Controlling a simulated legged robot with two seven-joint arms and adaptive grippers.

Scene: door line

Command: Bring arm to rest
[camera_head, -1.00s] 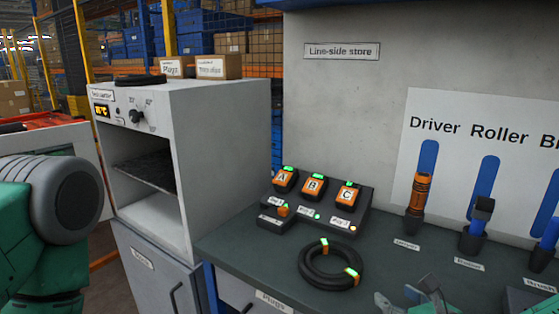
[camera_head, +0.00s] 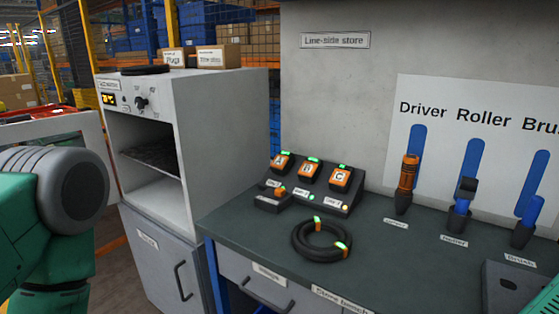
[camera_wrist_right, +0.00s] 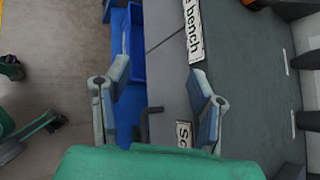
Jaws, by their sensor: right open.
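My right gripper (camera_wrist_right: 160,70) shows in the right wrist view. Its two grey fingers are spread wide apart with nothing between them. It is above the front edge of the bench, over the drawer fronts, the floor and a blue bin (camera_wrist_right: 130,75). It is out of the head view. Part of my left arm (camera_head: 60,200), green with a grey joint, fills the left side of the head view. My left gripper is not in view.
The bench top (camera_head: 390,255) holds a black ring (camera_head: 322,240), a charger with modules A, B and C (camera_head: 310,185), and a driver (camera_head: 408,180), roller (camera_head: 464,200) and brush (camera_head: 526,215) in holders. An open-fronted oven-like box (camera_head: 225,135) stands left.

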